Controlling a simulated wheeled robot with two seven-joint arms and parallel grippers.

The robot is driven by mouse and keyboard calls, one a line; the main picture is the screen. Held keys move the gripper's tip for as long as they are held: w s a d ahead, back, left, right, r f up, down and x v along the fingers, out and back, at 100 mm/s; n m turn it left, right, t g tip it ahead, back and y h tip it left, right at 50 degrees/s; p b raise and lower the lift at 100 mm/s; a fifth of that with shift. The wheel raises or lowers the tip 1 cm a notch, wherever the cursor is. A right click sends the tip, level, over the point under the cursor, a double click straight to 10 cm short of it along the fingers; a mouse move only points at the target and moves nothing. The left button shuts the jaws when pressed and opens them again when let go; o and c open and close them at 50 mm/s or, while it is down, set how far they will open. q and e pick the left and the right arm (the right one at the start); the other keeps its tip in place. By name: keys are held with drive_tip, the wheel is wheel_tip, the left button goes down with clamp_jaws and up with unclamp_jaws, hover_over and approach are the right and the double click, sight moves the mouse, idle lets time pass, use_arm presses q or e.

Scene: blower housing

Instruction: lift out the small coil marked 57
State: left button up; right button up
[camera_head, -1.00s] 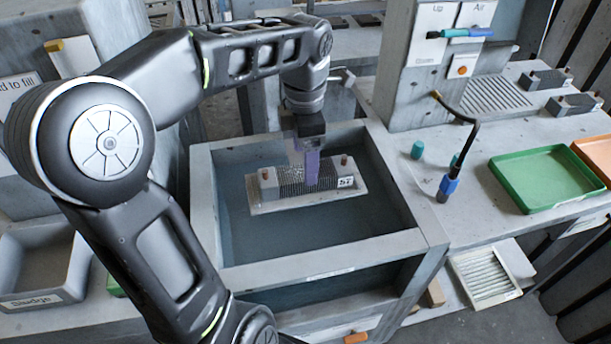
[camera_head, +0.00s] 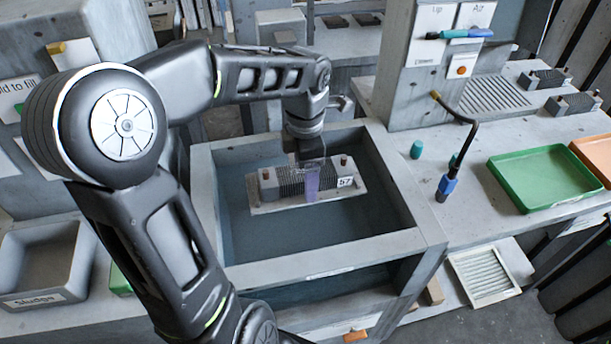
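The small coil marked 57 (camera_head: 330,181) is a dark finned block with a copper-coloured stub at each end and a white tag on its right side. It sits on a pale flat plate (camera_head: 262,209) inside the grey open tank (camera_head: 204,190). My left gripper (camera_head: 309,180) reaches down from above to the middle of the coil. One purple finger lies across the near side of the fins; the other finger is hidden, so its grip cannot be told. My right gripper is not in view.
The tank's raised walls surround the coil. To the right are a green tray (camera_head: 547,180), a bent black nozzle with a blue base (camera_head: 447,187) and a post with Up and Air labels (camera_head: 432,70). A Sludge bin (camera_head: 38,262) stands at the left.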

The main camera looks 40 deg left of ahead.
use_arm(q)
drive_tip(key=shift+c, duration=0.4)
clamp_jaws()
idle(0.4)
